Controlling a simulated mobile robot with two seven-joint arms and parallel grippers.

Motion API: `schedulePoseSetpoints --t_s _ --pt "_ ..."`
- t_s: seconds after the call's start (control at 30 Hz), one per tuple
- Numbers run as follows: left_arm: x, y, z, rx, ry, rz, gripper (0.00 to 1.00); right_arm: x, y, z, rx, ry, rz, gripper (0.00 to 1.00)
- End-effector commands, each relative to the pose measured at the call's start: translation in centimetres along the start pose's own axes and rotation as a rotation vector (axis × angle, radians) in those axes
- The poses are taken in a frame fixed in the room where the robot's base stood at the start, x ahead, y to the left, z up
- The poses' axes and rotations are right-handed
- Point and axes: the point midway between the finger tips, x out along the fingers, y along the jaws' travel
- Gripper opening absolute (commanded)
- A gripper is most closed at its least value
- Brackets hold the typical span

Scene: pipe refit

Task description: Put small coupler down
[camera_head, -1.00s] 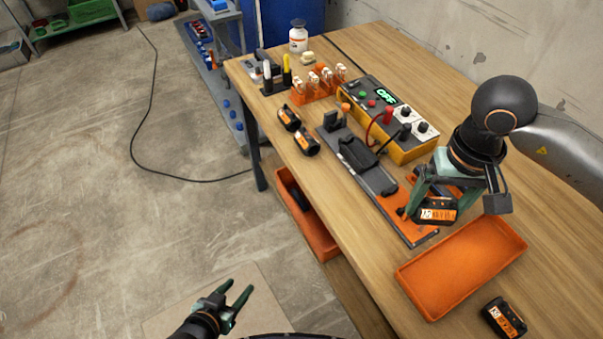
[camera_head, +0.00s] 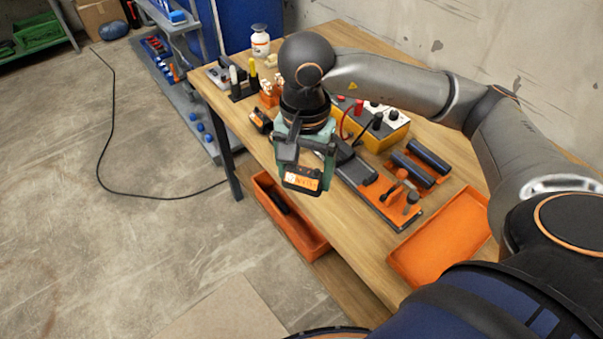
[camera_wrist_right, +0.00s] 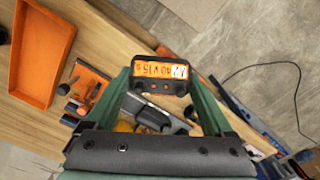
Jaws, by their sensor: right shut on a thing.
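A small black block with an orange label, which I take for the small coupler (camera_head: 302,181), is held between the fingers of my right gripper (camera_head: 305,165). It also shows in the right wrist view (camera_wrist_right: 160,80), gripped between the two green fingers (camera_wrist_right: 160,95). My right gripper is shut on it, above the left front side of the workbench (camera_head: 360,262). In the head view the gripper and wrist hide part of the bench behind them. A similar black-and-orange block (camera_head: 260,121) stands on the bench at the left. My left gripper is out of view.
An orange tray (camera_head: 437,240) lies on the bench at the right; it looks empty. A board with an orange end (camera_head: 392,203) and two dark cylinders (camera_head: 428,156) lie beside it. A control box (camera_head: 393,128) stands behind. An orange bin (camera_head: 290,222) is below the bench edge.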

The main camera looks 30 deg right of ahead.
Motion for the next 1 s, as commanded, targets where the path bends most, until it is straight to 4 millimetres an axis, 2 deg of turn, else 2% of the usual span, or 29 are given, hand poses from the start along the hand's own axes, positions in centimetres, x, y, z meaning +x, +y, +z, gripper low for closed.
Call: schedulePoseSetpoints --t_s 0.1,0.2,0.33,0.47,0.87,1.0 --pt "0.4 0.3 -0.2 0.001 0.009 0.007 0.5 0.1 0.5 -0.2 0.233 0.001 0.0 0.3" --pt "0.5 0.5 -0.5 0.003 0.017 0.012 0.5 0.1 0.9 -0.4 0.389 0.002 -0.001 0.3" --pt "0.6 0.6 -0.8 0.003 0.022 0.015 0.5 -0.1 1.1 -0.5 0.513 0.003 -0.001 0.3" --pt "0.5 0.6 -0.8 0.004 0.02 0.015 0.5 0.2 0.9 -1.1 0.564 0.002 0.0 0.3" --pt "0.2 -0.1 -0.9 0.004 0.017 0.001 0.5 3.9 -2.5 -8.9 0.569 0.002 0.003 0.31" --pt "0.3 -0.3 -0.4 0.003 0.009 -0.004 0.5 6.9 -3.4 -10.9 0.567 0.001 0.004 0.31"
